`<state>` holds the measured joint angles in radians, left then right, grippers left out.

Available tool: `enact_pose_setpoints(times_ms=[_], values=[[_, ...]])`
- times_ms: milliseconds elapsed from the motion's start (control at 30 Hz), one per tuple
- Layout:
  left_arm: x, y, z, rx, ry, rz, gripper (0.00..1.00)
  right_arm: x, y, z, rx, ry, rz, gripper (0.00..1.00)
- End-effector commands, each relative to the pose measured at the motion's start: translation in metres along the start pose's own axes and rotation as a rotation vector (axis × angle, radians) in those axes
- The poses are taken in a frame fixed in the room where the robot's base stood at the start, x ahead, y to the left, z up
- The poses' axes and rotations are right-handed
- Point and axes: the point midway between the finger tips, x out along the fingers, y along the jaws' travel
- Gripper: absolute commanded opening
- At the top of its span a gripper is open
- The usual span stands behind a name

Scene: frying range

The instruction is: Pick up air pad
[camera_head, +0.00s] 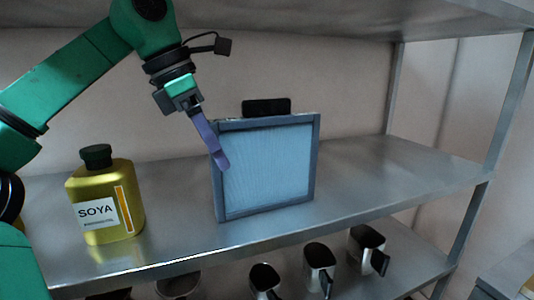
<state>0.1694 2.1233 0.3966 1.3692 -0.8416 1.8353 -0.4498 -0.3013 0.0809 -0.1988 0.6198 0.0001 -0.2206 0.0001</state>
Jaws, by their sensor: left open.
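The air pad appears to be the framed panel with a pale blue face (268,165), standing upright on the metal shelf near the middle of the view. Its frame is grey-blue. A black piece (266,107) shows above its top edge; I cannot tell whether it belongs to the pad. My left gripper (222,162) points down from the upper left, with its purple fingers open at the pad's left edge. The fingers overlap that edge in the view; I cannot tell whether they touch it. My right gripper is not in view.
A gold soya bottle (122,205) with a black cap stands on the shelf (400,178) at the left. The shelf right of the pad is clear. Another shelf is overhead. Several dark-topped metal containers (318,265) stand on the level below. A metal post (511,95) rises at the right.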

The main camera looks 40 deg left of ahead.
Motion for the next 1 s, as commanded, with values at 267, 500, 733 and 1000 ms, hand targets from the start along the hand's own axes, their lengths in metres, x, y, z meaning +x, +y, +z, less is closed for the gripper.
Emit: enact_pose_setpoints(times_ms=[267,500,733,1000], values=[[0.014,0.0,0.047,0.0,0.005,0.0,0.72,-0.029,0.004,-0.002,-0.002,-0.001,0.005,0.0],[0.034,0.0,0.053,-0.002,-0.003,0.001,0.72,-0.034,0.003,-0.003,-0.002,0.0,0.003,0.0],[0.034,0.001,0.052,-0.002,-0.002,0.001,0.27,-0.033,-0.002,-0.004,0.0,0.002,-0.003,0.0],[0.034,0.001,0.052,-0.002,-0.003,0.001,0.0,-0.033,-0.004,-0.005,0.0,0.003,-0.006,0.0]])
